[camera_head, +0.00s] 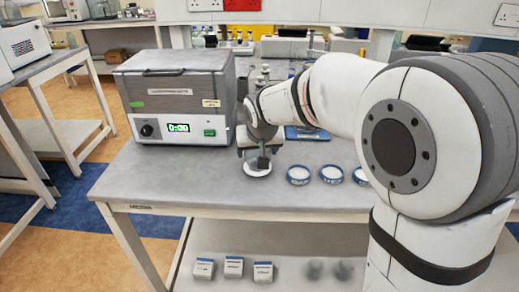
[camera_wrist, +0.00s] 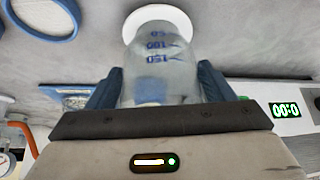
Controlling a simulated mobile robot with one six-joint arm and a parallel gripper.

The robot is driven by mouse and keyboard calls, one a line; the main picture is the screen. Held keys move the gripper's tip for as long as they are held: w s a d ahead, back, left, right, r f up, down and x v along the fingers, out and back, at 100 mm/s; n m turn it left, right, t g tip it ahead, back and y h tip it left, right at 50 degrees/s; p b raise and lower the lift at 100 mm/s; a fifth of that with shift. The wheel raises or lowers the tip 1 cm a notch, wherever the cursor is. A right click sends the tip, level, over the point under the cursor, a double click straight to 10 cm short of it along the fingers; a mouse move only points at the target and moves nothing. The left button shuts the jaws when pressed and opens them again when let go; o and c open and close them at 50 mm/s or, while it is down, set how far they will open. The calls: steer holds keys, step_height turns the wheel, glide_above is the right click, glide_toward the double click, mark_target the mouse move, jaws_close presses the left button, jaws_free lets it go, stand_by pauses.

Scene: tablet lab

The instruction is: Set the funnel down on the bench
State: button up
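My gripper (camera_wrist: 160,72) points down over the bench (camera_head: 220,192), with its two blue fingers on either side of clear glassware. A clear vessel with blue marks (camera_wrist: 158,48) is between the fingers, its far end at a white round disc (camera_wrist: 182,18). The disc also shows on the bench under my gripper in the head view (camera_head: 257,171). I cannot make out a separate funnel; the clear shape nearest the wrist camera could be one, but its outline merges with the vessel. Whether the fingers touch the glass is unclear.
A grey lidded bath (camera_head: 178,95) with a green display stands left of my gripper. Blue-rimmed dishes (camera_head: 298,175) lie to the right, and a blue tray (camera_head: 307,133) behind. The bench's front left is clear. Small boxes (camera_head: 233,266) sit on the lower shelf.

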steer(key=shift+o, duration=1.3)
steer(key=shift+r, duration=0.1)
